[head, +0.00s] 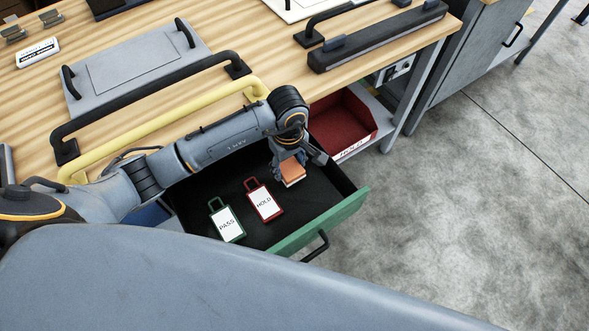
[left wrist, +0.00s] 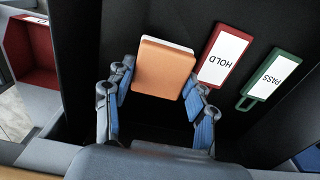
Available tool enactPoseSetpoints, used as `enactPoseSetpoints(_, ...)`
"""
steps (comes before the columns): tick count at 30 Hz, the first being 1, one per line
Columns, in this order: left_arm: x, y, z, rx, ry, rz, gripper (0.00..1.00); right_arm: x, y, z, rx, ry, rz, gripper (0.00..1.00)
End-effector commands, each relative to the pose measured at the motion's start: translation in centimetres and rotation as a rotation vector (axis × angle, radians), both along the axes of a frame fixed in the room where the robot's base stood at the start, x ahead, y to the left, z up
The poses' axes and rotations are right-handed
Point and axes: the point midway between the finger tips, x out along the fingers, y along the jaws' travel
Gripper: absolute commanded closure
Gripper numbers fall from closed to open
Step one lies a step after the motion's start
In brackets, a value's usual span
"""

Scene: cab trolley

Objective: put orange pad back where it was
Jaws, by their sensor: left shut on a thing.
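The orange pad (head: 292,173) is a small block with a pale layer along one edge. In the left wrist view the pad (left wrist: 163,70) sits between the fingertips of my left gripper (left wrist: 155,90), which is shut on it. In the head view my left gripper (head: 290,163) reaches down into the open drawer (head: 345,207) with the green front, holding the pad near the drawer's right side. I cannot tell whether the pad touches the drawer floor. My right gripper is not in view.
A red HOLD tag (head: 263,200) and a green PASS tag (head: 226,221) lie in the drawer left of the pad. A red bin (head: 345,120) stands on a shelf beyond the drawer. A yellow rail (head: 110,148) and a black rail (head: 150,95) edge the wooden bench.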

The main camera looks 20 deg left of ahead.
Motion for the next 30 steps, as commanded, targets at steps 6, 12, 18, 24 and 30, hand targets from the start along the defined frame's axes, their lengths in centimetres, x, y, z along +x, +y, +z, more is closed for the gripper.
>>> enactPoseSetpoints(6, 1.2, -0.8, -1.7, -0.002, 0.0, 0.0, 0.84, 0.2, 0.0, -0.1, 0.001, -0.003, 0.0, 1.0)
enactPoseSetpoints(12, 1.3, -1.0, -4.4, -0.003, 0.005, 0.001, 0.84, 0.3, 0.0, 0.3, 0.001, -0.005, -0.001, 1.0)
enactPoseSetpoints(18, 1.5, -0.9, -5.1, -0.001, -0.001, -0.001, 0.84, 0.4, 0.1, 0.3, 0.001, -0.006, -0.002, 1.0)
enactPoseSetpoints(24, 1.5, -0.9, -5.3, 0.0, -0.001, -0.002, 0.84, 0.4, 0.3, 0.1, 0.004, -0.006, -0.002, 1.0)
enactPoseSetpoints(30, 1.4, -0.9, -5.4, -0.001, -0.001, -0.001, 0.22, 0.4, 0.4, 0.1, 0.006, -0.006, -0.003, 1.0)
